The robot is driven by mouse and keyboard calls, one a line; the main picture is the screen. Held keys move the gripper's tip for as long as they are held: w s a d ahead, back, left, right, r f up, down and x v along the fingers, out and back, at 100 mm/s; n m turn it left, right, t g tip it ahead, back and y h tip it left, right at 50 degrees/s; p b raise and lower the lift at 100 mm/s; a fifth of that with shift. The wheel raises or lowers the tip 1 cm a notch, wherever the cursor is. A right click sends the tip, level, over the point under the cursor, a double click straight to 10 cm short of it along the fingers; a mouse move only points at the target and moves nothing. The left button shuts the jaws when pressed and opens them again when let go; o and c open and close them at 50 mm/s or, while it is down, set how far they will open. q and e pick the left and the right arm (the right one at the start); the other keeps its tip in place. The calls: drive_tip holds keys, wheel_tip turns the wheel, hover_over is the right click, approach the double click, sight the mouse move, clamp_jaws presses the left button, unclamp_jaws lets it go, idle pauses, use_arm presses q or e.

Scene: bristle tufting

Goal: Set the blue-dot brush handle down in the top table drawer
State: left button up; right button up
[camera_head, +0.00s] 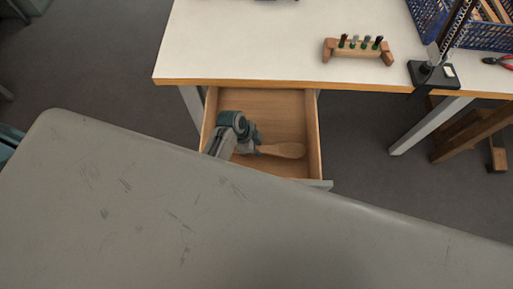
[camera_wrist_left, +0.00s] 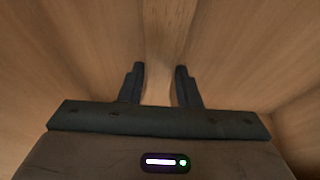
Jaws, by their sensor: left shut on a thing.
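The wooden brush handle (camera_head: 283,150) lies low inside the open top table drawer (camera_head: 270,104). Its rounded end points right in the head view. My left gripper (camera_head: 257,142) reaches down into the drawer and is shut on the handle's left part. In the left wrist view the handle (camera_wrist_left: 166,45) runs between the two dark fingers (camera_wrist_left: 160,82), with the wooden drawer floor (camera_wrist_left: 70,45) behind it. No blue dot shows on the visible part of the handle. I cannot tell whether the handle touches the drawer floor. My right gripper is not in view.
A white table (camera_head: 250,40) stands above the drawer. On it are a wooden rack (camera_head: 358,50) with several small tools, a black-based stand (camera_head: 433,74), blue baskets (camera_head: 480,25) and red-handled pliers (camera_head: 497,62). The drawer walls stand close around my gripper.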

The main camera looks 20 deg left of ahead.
use_arm(q)
drive_tip(key=shift+f, duration=1.4)
drive_tip(key=o, duration=1)
drive_tip(key=shift+f, duration=0.1)
drive_tip(key=v, duration=1.2)
